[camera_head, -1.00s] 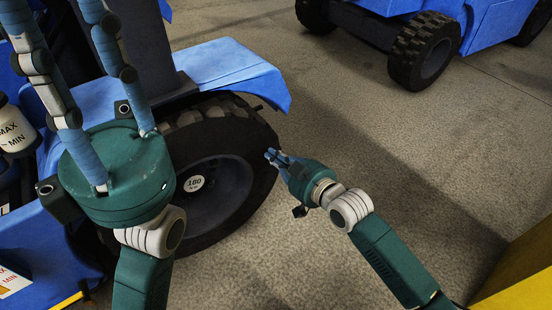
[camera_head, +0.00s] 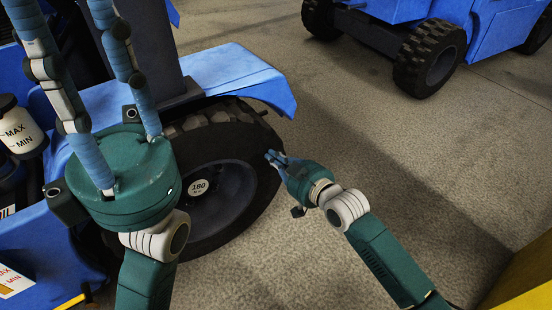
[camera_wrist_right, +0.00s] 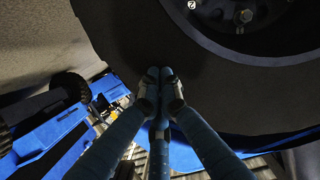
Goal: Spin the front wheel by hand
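The front wheel has a dark treaded tyre (camera_head: 235,140) and a grey hub (camera_head: 230,190) with a round white label marked 180 (camera_head: 199,188). It stands under the blue vehicle's fender. My right gripper (camera_head: 272,157) is at the tyre's right edge. In the right wrist view its blue fingers (camera_wrist_right: 158,75) come together at the tips, with nothing held, in front of the tyre (camera_wrist_right: 250,95); I cannot tell if they touch it. My left gripper (camera_head: 70,55) is large in the left foreground, fingers apart and empty, tips cut off at the top. It hides part of the wheel's left side.
The blue fender (camera_head: 225,75) arches over the wheel. A white MAX/MIN bottle (camera_head: 20,130) sits at left. Another blue vehicle with a dark wheel (camera_head: 430,55) stands at top right. A yellow surface (camera_head: 525,275) is at lower right. The floor between is clear.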

